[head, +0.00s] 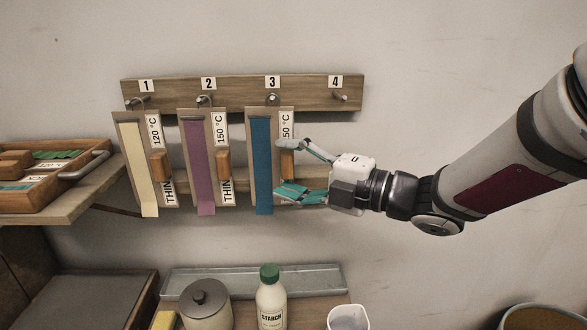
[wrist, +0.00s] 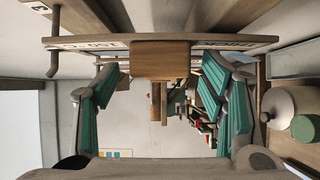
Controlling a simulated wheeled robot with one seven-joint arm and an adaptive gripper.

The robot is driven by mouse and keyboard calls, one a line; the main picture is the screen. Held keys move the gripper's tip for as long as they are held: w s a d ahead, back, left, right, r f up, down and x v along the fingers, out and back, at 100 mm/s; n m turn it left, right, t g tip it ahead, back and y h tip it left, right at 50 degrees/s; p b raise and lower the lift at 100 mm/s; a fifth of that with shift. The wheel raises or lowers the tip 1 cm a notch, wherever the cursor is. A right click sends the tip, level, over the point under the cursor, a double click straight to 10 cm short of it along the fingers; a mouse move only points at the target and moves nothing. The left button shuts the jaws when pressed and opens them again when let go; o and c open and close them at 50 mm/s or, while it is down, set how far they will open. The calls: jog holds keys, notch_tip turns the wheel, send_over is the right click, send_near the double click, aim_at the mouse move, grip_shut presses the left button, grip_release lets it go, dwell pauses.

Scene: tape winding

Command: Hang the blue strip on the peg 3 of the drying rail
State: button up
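The blue strip (head: 262,165) hangs down the front of a wooden board (head: 275,114), which appears to hang on peg 3 (head: 272,99) of the drying rail (head: 239,93). The board has a wooden handle (head: 287,163), also seen in the wrist view (wrist: 160,60). My gripper (head: 279,168) is at this handle. Its teal-padded fingers (wrist: 163,85) are spread, one on each side of the handle, with visible gaps and nothing clamped.
Boards with a cream strip (head: 139,168) and a purple strip (head: 197,165) hang on pegs 1 and 2. Peg 4 (head: 341,97) is bare. A wooden tray (head: 50,205) sits on a shelf at left. A pot (head: 206,305) and starch bottle (head: 270,300) stand below.

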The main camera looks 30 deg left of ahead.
jog(key=w+d+r+m+t+h+p, duration=0.15)
jog(key=w+d+m+t+h, duration=0.35)
jog(key=d, duration=0.6)
jog(key=d+r+m+t+h+p, duration=0.1)
jog(key=d+r+m+t+h, duration=0.25)
jog(key=d+m, duration=0.5)
jog(key=w+d+r+m+t+h+p, duration=0.2)
jog(key=w+d+m+t+h, duration=0.15)
jog(key=d, duration=0.85)
jog(key=s+d+f+m+g+h+p, duration=0.2)
jog(key=s+d+m+g+h, duration=0.35)
jog(key=s+d+m, duration=0.95)
jog(key=s+a+f+m+g+p, duration=0.1)
jog(key=s, duration=0.7)
jog(key=s+a+f+m+g+p, duration=0.1)
jog(key=s+a+f+m, duration=0.1)
jog(key=s, duration=0.6)
jog(key=shift+f+m+g, duration=0.15)
jog(key=shift+m+g, duration=0.15)
jog(key=shift+g, duration=0.05)
